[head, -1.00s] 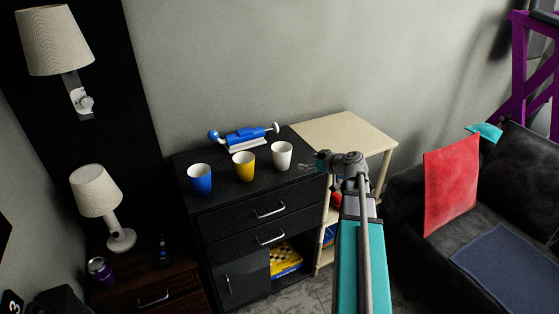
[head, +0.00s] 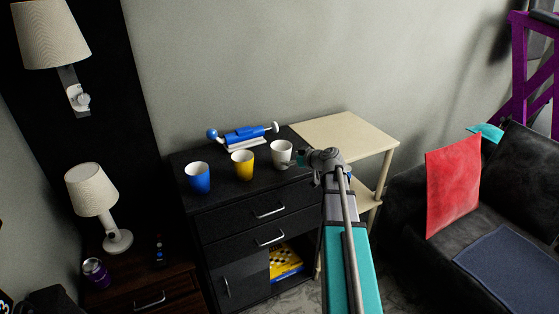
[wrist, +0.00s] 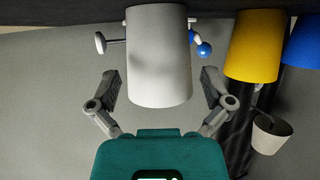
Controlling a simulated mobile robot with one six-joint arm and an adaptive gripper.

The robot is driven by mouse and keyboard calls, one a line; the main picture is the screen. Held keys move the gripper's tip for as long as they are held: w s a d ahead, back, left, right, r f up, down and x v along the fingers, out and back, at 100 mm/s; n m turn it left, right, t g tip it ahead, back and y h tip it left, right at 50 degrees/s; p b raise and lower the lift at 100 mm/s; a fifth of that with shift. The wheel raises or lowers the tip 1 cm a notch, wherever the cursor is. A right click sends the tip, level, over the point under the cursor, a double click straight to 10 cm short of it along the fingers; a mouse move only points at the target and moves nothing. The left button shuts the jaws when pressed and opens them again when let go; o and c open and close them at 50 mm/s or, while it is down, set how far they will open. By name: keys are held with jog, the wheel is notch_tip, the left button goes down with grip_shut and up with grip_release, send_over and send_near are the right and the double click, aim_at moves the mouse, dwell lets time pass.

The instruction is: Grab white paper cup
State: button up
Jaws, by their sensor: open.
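The white paper cup (head: 281,154) stands upright on top of the black cabinet, the rightmost of three cups. It also shows in the wrist view (wrist: 159,60), large and upside down in the picture, between my fingers. My gripper (head: 297,158) is at the right side of the white cup in the head view. In the wrist view my gripper (wrist: 163,88) is open, one finger on each side of the cup, with gaps visible between fingers and cup.
A yellow cup (head: 243,165) and a blue cup (head: 198,178) stand left of the white cup. A blue and white device (head: 244,138) lies behind them. The black cabinet (head: 213,219) adjoins a pale wooden table (head: 345,137) on the right. The cabinet's front top is clear.

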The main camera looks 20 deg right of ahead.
jog(key=shift+w, duration=0.15)
jog(key=shift+b+x, duration=0.95)
jog(key=shift+x, duration=1.55)
jog(key=c, duration=0.4)
